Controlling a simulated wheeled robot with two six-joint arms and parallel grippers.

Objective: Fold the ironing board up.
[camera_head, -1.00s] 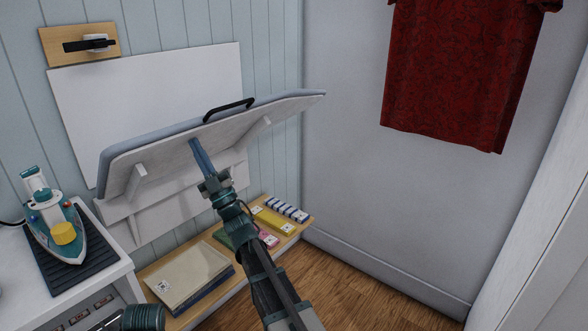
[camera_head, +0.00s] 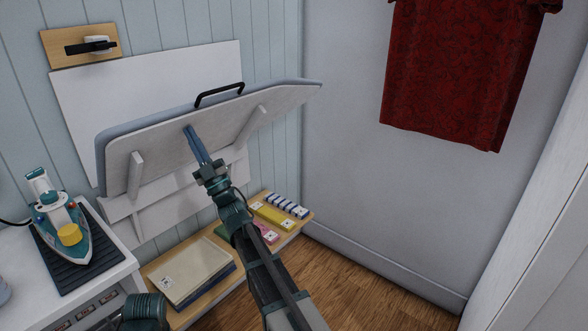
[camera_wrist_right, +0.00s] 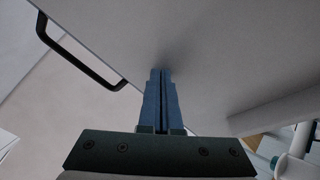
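The ironing board (camera_head: 190,140) is hinged low on the wall and tilted steeply up, its grey underside facing me. White support brackets (camera_head: 136,172) stick out from the underside. A black handle (camera_head: 219,93) stands at its upper edge; it also shows in the right wrist view (camera_wrist_right: 82,60). My right gripper (camera_head: 188,130) has its blue fingers together, with nothing between them, and their tips are at or against the underside (camera_wrist_right: 215,50), below the handle. Whether they touch cannot be told for certain. My left gripper is not in view; only a piece of my left arm shows at the bottom.
A white panel (camera_head: 130,80) is on the wall behind the board, with a black latch on a wooden plate (camera_head: 88,45) above. An iron (camera_head: 65,235) stands on a cabinet at left. A low shelf (camera_head: 208,297) holds folded cloths (camera_head: 193,270). A red shirt (camera_head: 450,70) hangs at right.

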